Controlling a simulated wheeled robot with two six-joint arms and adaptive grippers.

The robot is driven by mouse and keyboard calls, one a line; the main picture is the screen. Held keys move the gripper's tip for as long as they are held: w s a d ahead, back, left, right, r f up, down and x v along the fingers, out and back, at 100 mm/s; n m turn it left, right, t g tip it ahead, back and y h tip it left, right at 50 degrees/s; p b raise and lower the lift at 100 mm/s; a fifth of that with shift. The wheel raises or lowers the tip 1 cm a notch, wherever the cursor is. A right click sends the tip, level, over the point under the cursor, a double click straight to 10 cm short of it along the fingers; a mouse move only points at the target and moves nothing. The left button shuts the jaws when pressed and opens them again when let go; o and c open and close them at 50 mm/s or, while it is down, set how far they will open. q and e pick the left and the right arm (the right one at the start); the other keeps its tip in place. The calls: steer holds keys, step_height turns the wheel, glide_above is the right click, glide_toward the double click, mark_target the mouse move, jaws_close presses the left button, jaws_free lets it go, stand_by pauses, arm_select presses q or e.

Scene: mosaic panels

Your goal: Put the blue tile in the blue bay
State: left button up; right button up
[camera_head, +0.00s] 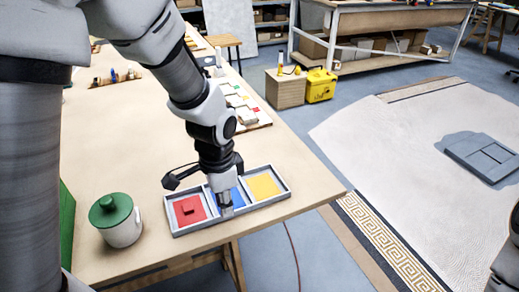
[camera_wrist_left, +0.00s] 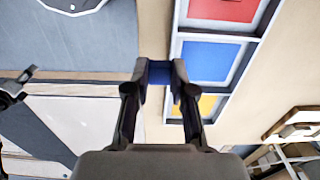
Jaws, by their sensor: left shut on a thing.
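The tray (camera_head: 286,191) lies near the table's edge with a red bay (camera_head: 198,203), a blue bay (camera_head: 239,196) and a yellow bay (camera_head: 263,186). A small red tile (camera_head: 187,207) sits in the red bay. My left gripper (camera_head: 225,207) points down at the front side of the blue bay and partly hides it. In the left wrist view it is shut on the blue tile (camera_wrist_left: 160,73). There the tile shows beside the tray's rim, left of the blue bay (camera_wrist_left: 207,60); its height above the tray is hard to judge.
A white jar with a green lid (camera_head: 112,211) stands left of the tray. A white rack with coloured pieces (camera_head: 243,104) lies behind it. The table's edge (camera_head: 325,198) is close on the right. Bare tabletop (camera_head: 110,130) lies to the left.

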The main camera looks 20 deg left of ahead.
arm_select(q)
steer(key=w+a, duration=0.1)
steer(key=w, duration=0.1)
steer(key=w+a+f, duration=0.1)
steer(key=w, duration=0.1)
steer(key=w+a, duration=0.2)
steer(key=w, duration=0.1)
steer(key=shift+a+f+p, duration=0.1)
steer(key=shift+f+p, duration=0.2)
steer(key=f, duration=0.1)
steer(key=s+f, duration=0.1)
steer(key=shift+f, duration=0.4)
steer(key=shift+w+f, duration=0.35)
steer(key=shift+w, duration=0.2)
steer(key=shift+s+f, duration=0.15)
steer(key=shift+s, duration=0.1)
steer(key=o, duration=0.8)
steer(key=shift+o, duration=0.2)
steer(key=shift+w, duration=0.15)
step_height(320, 180, up, 12)
steer(key=shift+r+p, duration=0.25)
steer(key=shift+p, duration=0.05)
